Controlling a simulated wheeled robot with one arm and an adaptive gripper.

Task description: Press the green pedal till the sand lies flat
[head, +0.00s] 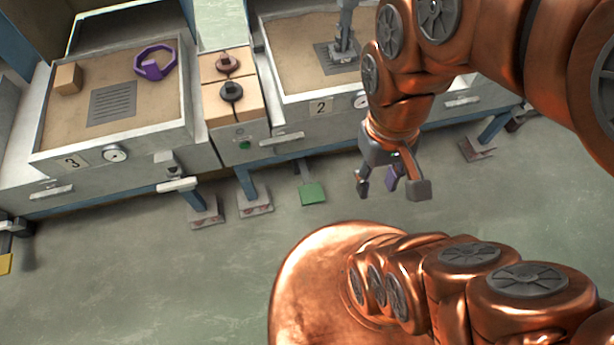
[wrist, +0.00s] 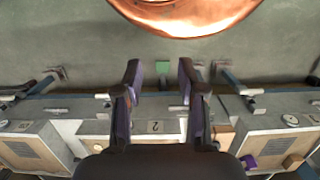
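The green pedal (head: 313,193) sits low over the floor on a thin stalk, in front of the sand box marked 2. It also shows in the wrist view (wrist: 162,67), small, between my fingertips. The sand (head: 296,32) in box 2 is a tan bed with a dark grille and a grey upright fitting on it; it looks mostly level, but my arm hides its right side. My gripper (head: 392,188) hangs to the right of the pedal, apart from it in the picture, its fingers spread and empty. The wrist view shows a wide gap between the fingers.
Sand box 3 (head: 48,130) stands at left, holding a purple ring (head: 155,62) and a wooden block (head: 68,78). Two knobs on wooden blocks stand between the boxes, above a green button (head: 244,146). Table legs with footplates flank the pedal. The floor (head: 150,280) in front is clear.

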